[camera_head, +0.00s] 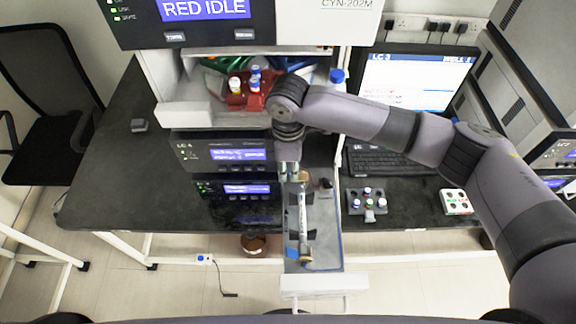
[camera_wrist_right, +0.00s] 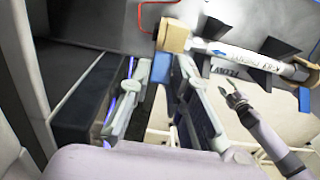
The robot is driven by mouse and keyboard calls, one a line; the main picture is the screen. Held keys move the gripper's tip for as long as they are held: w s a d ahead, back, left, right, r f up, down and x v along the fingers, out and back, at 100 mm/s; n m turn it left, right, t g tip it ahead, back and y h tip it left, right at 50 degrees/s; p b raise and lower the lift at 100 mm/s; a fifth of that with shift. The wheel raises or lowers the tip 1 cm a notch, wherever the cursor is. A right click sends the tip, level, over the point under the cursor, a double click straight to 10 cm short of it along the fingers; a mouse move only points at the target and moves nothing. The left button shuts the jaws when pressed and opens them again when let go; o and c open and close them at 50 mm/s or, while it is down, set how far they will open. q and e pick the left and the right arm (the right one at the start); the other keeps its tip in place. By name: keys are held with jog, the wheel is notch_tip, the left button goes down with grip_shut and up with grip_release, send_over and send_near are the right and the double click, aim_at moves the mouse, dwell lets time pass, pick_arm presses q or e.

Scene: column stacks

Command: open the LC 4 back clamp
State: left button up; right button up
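The LC 4 unit (camera_head: 222,153) has its drawer (camera_head: 325,225) pulled out. A labelled silver column (camera_head: 302,215) lies lengthwise in it, also in the right wrist view (camera_wrist_right: 245,58). The back clamp (camera_wrist_right: 173,36) is a tan block with a blue part below, at the column's left end in the wrist view; in the head view my gripper largely covers it. The front clamp (camera_head: 305,253) is at the near end. My left gripper (camera_wrist_right: 234,92) looks open, below the drawer.
Black wedge holders (camera_wrist_right: 276,50) flank the column. A red tray with bottles (camera_head: 246,90) stands above. A dark vial rack (camera_head: 368,202) and white rack (camera_head: 455,202) sit right of the drawer, near the keyboard (camera_head: 390,162).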

grip_shut()
